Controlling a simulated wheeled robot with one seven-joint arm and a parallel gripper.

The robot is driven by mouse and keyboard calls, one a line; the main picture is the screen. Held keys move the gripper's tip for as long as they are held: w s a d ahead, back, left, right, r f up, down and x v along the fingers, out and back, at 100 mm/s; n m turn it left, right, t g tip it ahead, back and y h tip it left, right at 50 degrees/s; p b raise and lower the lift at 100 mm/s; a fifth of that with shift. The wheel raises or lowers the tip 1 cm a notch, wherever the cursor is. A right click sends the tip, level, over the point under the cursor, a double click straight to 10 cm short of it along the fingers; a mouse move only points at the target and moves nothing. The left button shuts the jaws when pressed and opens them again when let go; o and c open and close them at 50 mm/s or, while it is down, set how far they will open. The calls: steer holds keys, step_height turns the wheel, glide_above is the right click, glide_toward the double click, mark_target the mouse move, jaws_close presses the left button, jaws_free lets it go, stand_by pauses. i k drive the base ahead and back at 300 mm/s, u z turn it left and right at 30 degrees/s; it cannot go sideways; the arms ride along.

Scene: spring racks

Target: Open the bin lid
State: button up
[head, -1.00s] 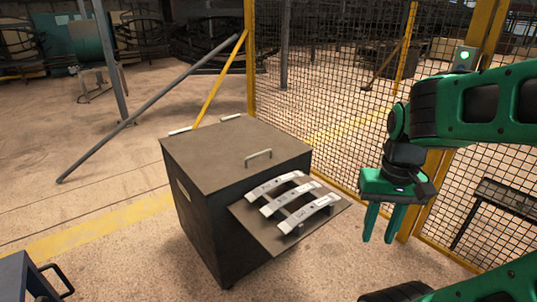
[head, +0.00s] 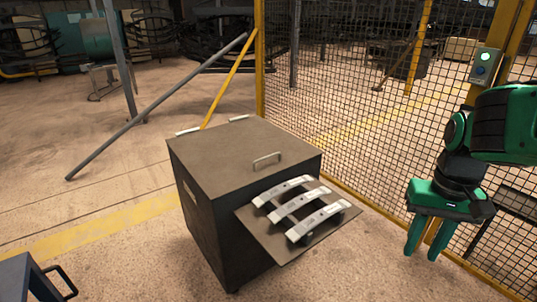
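The bin (head: 212,220) is a dark box standing on the floor in the middle of the head view. Its flat brown lid (head: 225,155) lies shut on top. A small metal handle (head: 267,160) stands up near the lid's right edge. My gripper (head: 422,238) is to the right of the bin, well apart from the lid and handle. Its two green fingers point down with a gap between them, and nothing is held.
A shelf plate (head: 270,238) juts from the bin's right side and carries three curved metal pieces (head: 300,208). A yellow-framed mesh fence (head: 345,110) runs behind and to the right. A dark blue box with a handle (head: 28,280) is at lower left.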

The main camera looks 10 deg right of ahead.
mark_target(240, 153)
steer(key=i, duration=1)
